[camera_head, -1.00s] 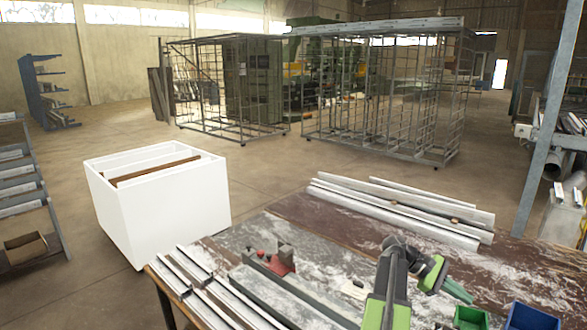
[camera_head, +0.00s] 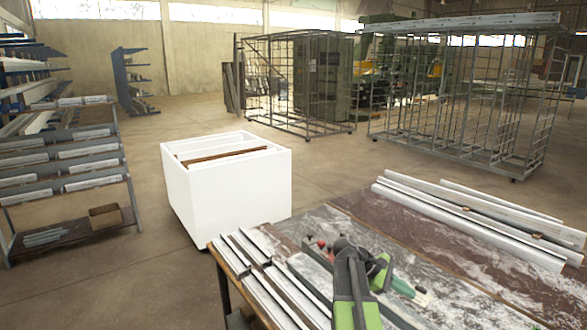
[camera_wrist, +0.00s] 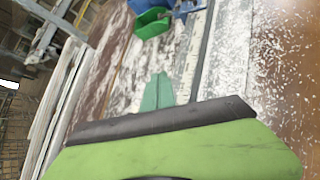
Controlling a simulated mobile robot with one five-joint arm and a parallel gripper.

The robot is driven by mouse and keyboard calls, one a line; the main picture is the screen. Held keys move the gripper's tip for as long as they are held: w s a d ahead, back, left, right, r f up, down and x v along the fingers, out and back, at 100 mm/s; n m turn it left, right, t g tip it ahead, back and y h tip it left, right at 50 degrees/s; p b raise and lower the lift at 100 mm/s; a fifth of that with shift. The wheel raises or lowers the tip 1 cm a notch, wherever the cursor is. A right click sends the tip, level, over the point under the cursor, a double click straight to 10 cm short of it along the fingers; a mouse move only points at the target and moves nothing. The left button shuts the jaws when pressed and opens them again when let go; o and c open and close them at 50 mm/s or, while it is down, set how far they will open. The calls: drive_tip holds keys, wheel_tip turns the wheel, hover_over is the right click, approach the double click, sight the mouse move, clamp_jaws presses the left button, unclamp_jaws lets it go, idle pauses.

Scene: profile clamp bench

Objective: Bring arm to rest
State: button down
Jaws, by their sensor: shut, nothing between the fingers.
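My gripper (camera_head: 408,289) has slim teal fingers and is held over the workbench (camera_head: 375,245), beside my green and grey arm. In the wrist view the teal fingers (camera_wrist: 158,90) lie together, with nothing between them. They point across the dusty bench top toward a green bin (camera_wrist: 152,22) and a blue bin (camera_wrist: 187,6). The clamp with red parts (camera_head: 321,243) is on the bench, left of my gripper and partly hidden by my arm.
Metal profiles lie along the bench's left edge (camera_head: 262,280) and its far side (camera_head: 465,225). A white box (camera_head: 230,200) stands on the floor beyond the bench. A shelf rack (camera_head: 75,165) is at left, and wire cages (camera_head: 300,85) stand farther back. Floor between them is open.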

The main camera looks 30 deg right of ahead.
drive_tip(key=w+a+f+n+t+y+b, duration=0.1)
drive_tip(key=w+a+f+t, duration=0.2)
drive_tip(key=a, duration=0.5)
drive_tip(key=w+a+f+b, duration=0.1)
drive_tip(key=w+a+f, duration=0.35)
drive_tip(key=a, duration=0.35)
drive_tip(key=w+a+f+n+t+y+b, duration=0.1)
drive_tip(key=w+a+f+t, duration=0.1)
drive_tip(key=w+a, duration=0.5)
drive_tip(key=s+a+f+m+t+y, duration=0.1)
drive_tip(key=a+f+m+y, duration=0.2)
drive_tip(key=a, duration=1)
drive_tip(key=s+a+f+m+t+y+b, duration=0.1)
drive_tip(key=a+f+m+y, duration=0.2)
drive_tip(key=a, duration=1)
drive_tip(key=shift+a+f+m+y+b, duration=0.2)
drive_tip(key=shift+a+m+y+b, duration=0.1)
drive_tip(key=shift+a, duration=0.1)
